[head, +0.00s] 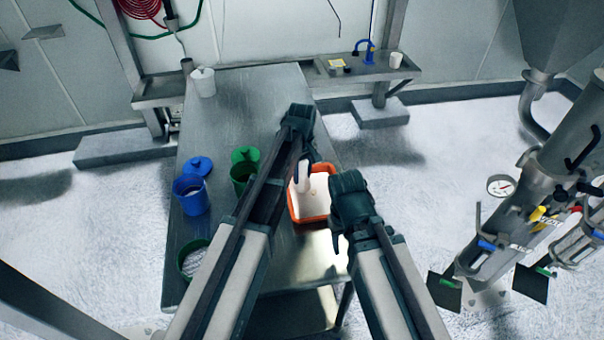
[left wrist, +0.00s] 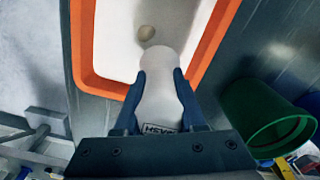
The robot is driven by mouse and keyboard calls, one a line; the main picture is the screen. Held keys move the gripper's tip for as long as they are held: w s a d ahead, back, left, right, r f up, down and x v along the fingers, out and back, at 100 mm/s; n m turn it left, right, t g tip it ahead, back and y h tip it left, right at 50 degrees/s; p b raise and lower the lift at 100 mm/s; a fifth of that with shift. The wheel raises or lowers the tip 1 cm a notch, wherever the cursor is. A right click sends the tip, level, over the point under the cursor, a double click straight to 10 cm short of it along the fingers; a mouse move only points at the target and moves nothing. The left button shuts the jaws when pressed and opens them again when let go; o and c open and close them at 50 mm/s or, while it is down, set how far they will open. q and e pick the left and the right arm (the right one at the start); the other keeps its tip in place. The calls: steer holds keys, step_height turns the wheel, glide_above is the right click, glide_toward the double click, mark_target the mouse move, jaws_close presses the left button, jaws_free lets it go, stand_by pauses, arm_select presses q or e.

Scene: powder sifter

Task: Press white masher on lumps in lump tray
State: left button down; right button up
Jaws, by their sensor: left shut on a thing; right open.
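The lump tray (head: 328,207) has an orange rim and a pale inside, and lies on the metal table. My left gripper (head: 302,166) is over the tray, shut on the white masher (head: 304,182). My right gripper (head: 338,238) is open and empty, near the tray's lower right corner.
A blue container (head: 190,196) and a green container (head: 240,178) with lids stand left of the tray. A green-rimmed container (head: 190,262) stands near the front left. A white container (head: 203,82) is at the far end. The table's far middle is clear.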

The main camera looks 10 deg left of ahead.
stand_by(0.4)
arm_select(q)
step_height(320, 180, up, 8)
steer(key=p, duration=0.7)
steer(key=shift+f+p, duration=0.2)
steer(key=shift+p, duration=0.15)
arm_select(e)
step_height(320, 180, up, 8)
steer(key=shift+f, duration=0.25)
arm_select(q)
steer(key=shift+f, duration=0.1)
steer(key=shift+s+d, duration=0.15)
steer(key=d, duration=0.1)
steer(key=s+d, duration=0.1)
steer(key=s+d+b, duration=0.1)
steer(key=shift+s+d+f, duration=0.15)
steer(key=shift+d+f, duration=0.2)
steer(key=shift+f, duration=0.05)
arm_select(e)
steer(key=shift+f, duration=0.4)
arm_select(q)
steer(key=b, duration=0.6)
glide_above(314, 194)
step_height(314, 194, down, 6)
steer(key=shift+s+r, duration=0.1)
steer(key=shift+r, duration=0.1)
arm_select(e)
step_height(314, 194, down, 6)
steer(key=shift+r, duration=0.2)
